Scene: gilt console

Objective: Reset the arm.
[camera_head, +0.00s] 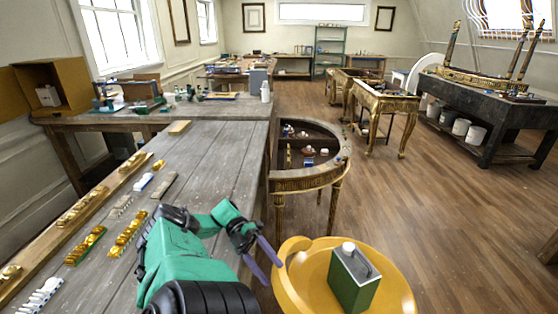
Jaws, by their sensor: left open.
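My left arm, green and black, comes in from the bottom left over the right edge of the grey plank workbench (215,165). My left gripper (267,266) has two purple-grey fingers that stand apart, with nothing between them. It points down and to the right, close to the left rim of a yellow round tray (290,289) in the picture. I cannot tell whether it touches the rim. A green can (354,283) with a white cap stands on the tray. My right gripper is not in view.
Carved gilt pieces (128,228) lie along the workbench's left side. A gilt half-round console (312,181) with small items inside stands against the bench's right side. A dark workbench (480,115) carries an upturned gilt table. Wooden floor is clear at the centre right.

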